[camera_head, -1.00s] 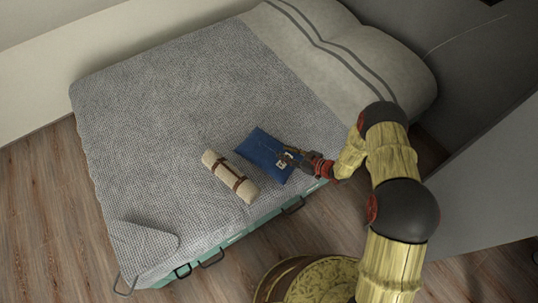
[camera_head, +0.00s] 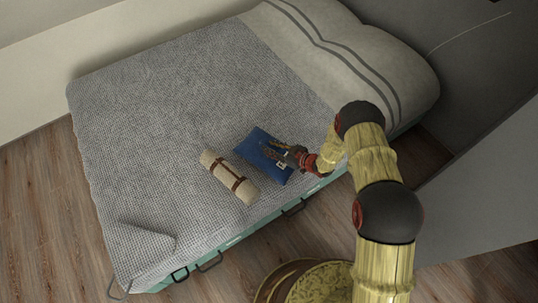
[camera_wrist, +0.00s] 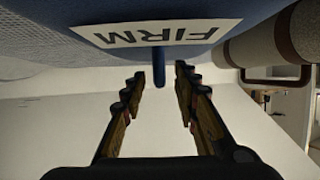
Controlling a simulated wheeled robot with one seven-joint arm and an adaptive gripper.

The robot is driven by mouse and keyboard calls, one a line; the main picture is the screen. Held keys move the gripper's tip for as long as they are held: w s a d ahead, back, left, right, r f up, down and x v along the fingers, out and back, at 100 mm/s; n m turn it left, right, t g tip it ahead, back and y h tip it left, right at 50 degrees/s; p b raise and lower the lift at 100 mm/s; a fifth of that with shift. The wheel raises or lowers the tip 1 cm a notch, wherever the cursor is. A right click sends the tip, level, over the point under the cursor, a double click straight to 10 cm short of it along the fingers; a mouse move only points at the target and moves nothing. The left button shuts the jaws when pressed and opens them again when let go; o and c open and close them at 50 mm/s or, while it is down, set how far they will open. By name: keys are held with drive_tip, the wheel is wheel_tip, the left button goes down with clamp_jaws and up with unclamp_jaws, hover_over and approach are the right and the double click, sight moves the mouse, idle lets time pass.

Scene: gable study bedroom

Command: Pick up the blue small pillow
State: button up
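The blue small pillow (camera_head: 262,152) lies on the bed near its front edge, just right of a rolled beige blanket. In the wrist view the pillow (camera_wrist: 110,20) fills the top, with a white label reading FIRM. My gripper (camera_head: 276,149) is over the pillow's right part in the head view. In the wrist view my gripper (camera_wrist: 158,75) has its two fingers apart, with a gap between them. A small blue tab of the pillow shows between the fingertips. The fingers do not visibly pinch the pillow.
The rolled beige blanket (camera_head: 230,177) with brown straps lies close to the pillow's left. The grey bedspread (camera_head: 150,140) is clear farther left. A large striped pillow (camera_head: 345,50) lies at the bed's head. A grey wall panel (camera_head: 480,190) stands to the right.

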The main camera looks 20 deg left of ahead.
drive_tip(key=shift+c, duration=1.2)
clamp_jaws()
